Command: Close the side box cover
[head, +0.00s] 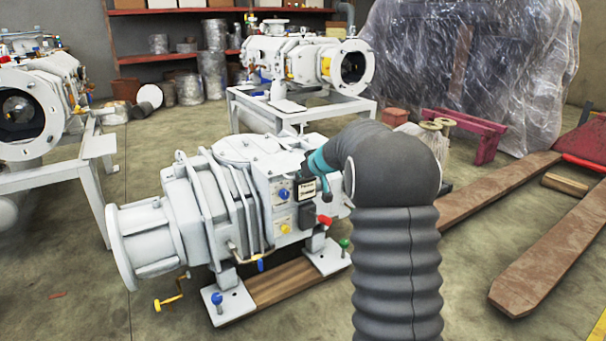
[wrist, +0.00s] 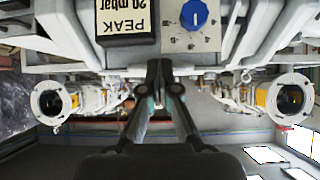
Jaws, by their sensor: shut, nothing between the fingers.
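The white vacuum pump (head: 228,190) stands on the floor, with a small dark box with a pale labelled face (head: 306,189) on its near side. In the wrist view a black-sided box with an upside-down "PEAK 20 mbar" label (wrist: 124,17) is at the top, left of the blue knob (wrist: 194,14). I cannot tell which part is the side box cover or how far it stands open. My gripper (wrist: 164,64) is shut and empty, its tips just below the panel's lower edge in the picture; contact is unclear. In the head view my arm partly hides this area.
A red handle (head: 325,220) and a dark block (head: 306,214) sit beside the labelled box. A yellow crank (head: 171,294) sticks out low at left. Another pump (head: 300,60) stands on a frame behind.

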